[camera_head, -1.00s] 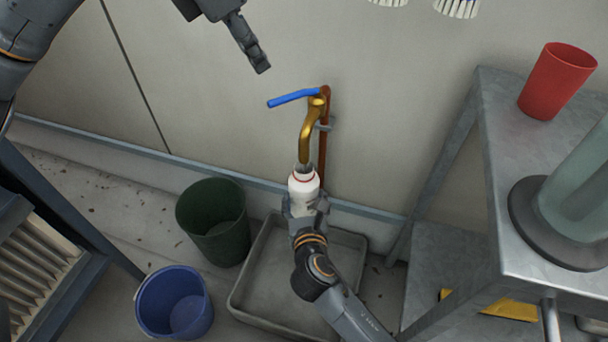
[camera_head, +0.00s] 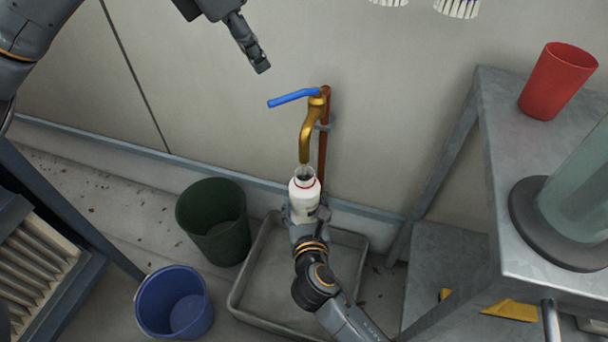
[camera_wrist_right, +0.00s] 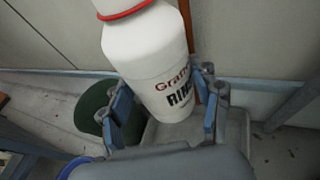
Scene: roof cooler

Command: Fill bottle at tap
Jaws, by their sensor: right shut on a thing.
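A white bottle (camera_head: 304,200) with a red ring at its neck stands nearly upright in my right gripper (camera_head: 305,217), which is shut on it. The bottle's open mouth is just below the spout of the brass tap (camera_head: 308,130). A pale streak shows between spout and mouth; I cannot tell for sure that it is water. The tap's blue lever (camera_head: 293,97) points left. In the right wrist view the bottle (camera_wrist_right: 150,60) sits between the fingers, with dark printed letters. My left gripper (camera_head: 262,68) is up and left of the lever, apart from it; its jaw opening is unclear.
A grey tray (camera_head: 240,298) lies on the floor below the tap. A green bin (camera_head: 212,215) and a blue bucket (camera_head: 172,305) stand left of it. A metal table (camera_head: 500,180) at right bears a red cup (camera_head: 556,80) and a glass cylinder (camera_head: 580,190).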

